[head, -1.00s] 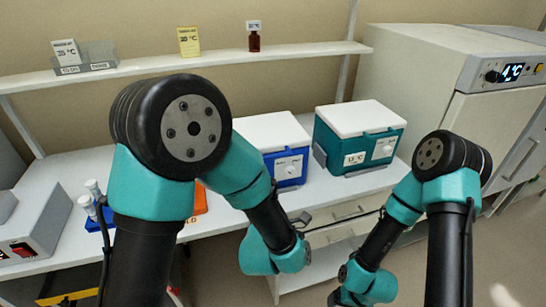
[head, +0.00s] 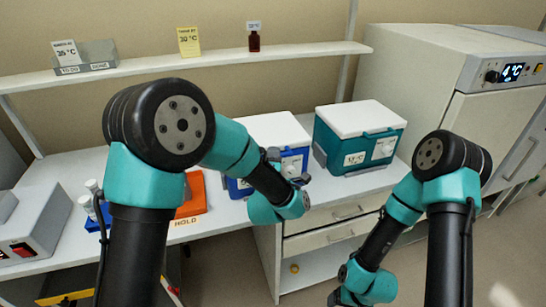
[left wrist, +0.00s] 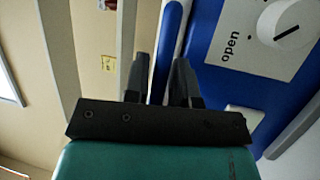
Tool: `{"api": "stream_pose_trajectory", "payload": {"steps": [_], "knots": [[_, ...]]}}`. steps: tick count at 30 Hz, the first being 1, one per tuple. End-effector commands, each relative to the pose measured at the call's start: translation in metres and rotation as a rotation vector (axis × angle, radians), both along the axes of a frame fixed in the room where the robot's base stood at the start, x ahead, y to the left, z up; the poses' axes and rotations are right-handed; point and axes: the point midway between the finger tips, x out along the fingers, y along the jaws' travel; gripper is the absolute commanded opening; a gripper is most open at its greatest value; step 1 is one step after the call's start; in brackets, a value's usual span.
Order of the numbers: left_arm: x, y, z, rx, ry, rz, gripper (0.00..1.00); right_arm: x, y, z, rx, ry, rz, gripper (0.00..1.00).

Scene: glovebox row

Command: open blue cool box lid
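The blue cool box (head: 233,188) stands on the bench with its white lid (head: 272,128) down, partly hidden behind my left arm. My left gripper (head: 300,182) is at the box's front. In the left wrist view the gripper (left wrist: 160,72) has its two dark fingers apart, with the blue and white lid edge (left wrist: 172,35) running up between and beyond them. I cannot tell whether they touch it. A white label (left wrist: 262,40) with a dial and the word "open" shows on the blue front.
A teal cool box (head: 357,150) with a white lid stands to the right of the blue one. An orange "HOLD" tray (head: 190,200) lies to the left. A shelf (head: 220,58) runs behind, and a white cooling unit (head: 425,85) is at right.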

Motion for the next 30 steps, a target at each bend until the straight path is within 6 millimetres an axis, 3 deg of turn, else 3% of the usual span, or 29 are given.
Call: {"api": "stream_pose_trajectory", "payload": {"steps": [4, 11, 30], "knots": [[-0.0002, 0.0001, 0.0, 0.0, 0.0, 0.0, 0.22, 0.0, 0.0, 0.0, 0.0, 0.0, 0.0, 0.79], [-0.0004, 0.0001, -0.0001, 0.0, 0.0, 0.0, 0.0, 0.0, 0.0, 0.0, 0.0, 0.0, 0.0, 0.79], [-0.0003, 0.0092, 0.0058, -0.007, 0.016, 0.014, 0.0, 0.0, 0.0, 0.0, 0.0, 0.0, 0.0, 0.79]]}}
